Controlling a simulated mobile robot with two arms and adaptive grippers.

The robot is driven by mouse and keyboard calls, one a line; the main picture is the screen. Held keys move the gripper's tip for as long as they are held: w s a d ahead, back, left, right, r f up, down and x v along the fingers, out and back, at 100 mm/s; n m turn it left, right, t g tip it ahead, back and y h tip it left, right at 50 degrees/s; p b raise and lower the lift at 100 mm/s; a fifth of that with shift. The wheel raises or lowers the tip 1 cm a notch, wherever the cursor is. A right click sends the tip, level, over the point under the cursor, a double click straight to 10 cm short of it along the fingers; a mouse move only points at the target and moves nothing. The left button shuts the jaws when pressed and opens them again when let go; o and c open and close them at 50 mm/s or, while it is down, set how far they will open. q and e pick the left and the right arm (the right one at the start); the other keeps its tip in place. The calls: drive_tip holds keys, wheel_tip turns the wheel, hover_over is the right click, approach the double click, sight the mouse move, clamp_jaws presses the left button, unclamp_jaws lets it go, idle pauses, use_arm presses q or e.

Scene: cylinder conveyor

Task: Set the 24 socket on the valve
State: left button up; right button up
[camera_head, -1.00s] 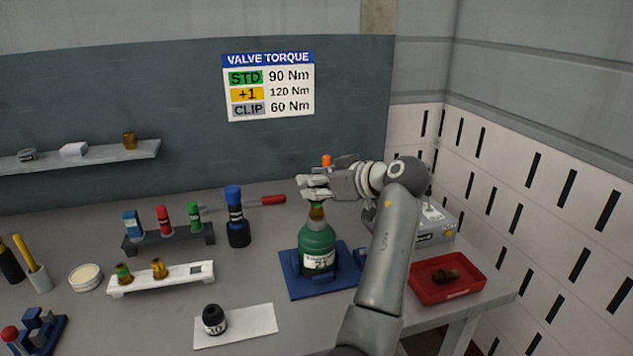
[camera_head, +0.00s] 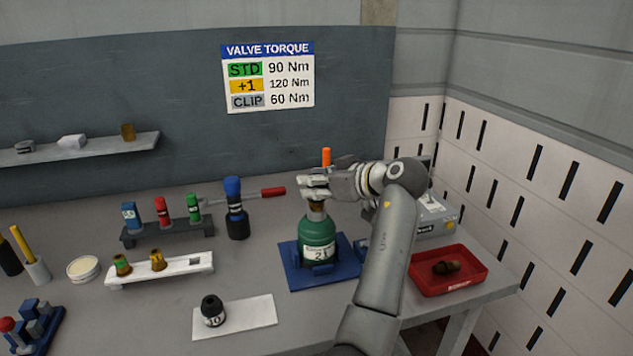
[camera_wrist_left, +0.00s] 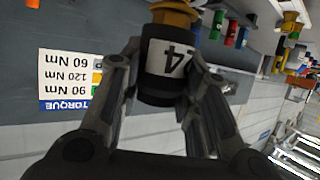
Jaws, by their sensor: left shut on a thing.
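My left gripper (camera_head: 314,187) is shut on a dark socket marked 24 (camera_wrist_left: 168,62), which shows clearly in the left wrist view. In the head view the fingers largely hide the socket. The green cylinder (camera_head: 318,232), labelled 21, stands upright in a blue base plate (camera_head: 292,270). Its brass valve (camera_head: 317,207) is directly below the gripper. In the left wrist view, which is upside down, brass (camera_wrist_left: 175,12) meets the socket's lower end. I cannot tell how far the socket sits over it. My right gripper is not in view.
A black socket marked 10 (camera_head: 212,310) stands on a white mat (camera_head: 258,312). Left are a white rack (camera_head: 185,270), a dark rack (camera_head: 170,232) and a blue-topped tool (camera_head: 235,208). A red tray (camera_head: 425,282) lies right. A torque sign (camera_head: 268,78) hangs behind.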

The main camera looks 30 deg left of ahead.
use_arm(q)
drive_tip(key=shift+f, duration=0.5)
drive_tip(key=o, duration=1.2)
drive_tip(key=shift+r+p, duration=1.8)
drive_tip(key=shift+r, duration=1.25)
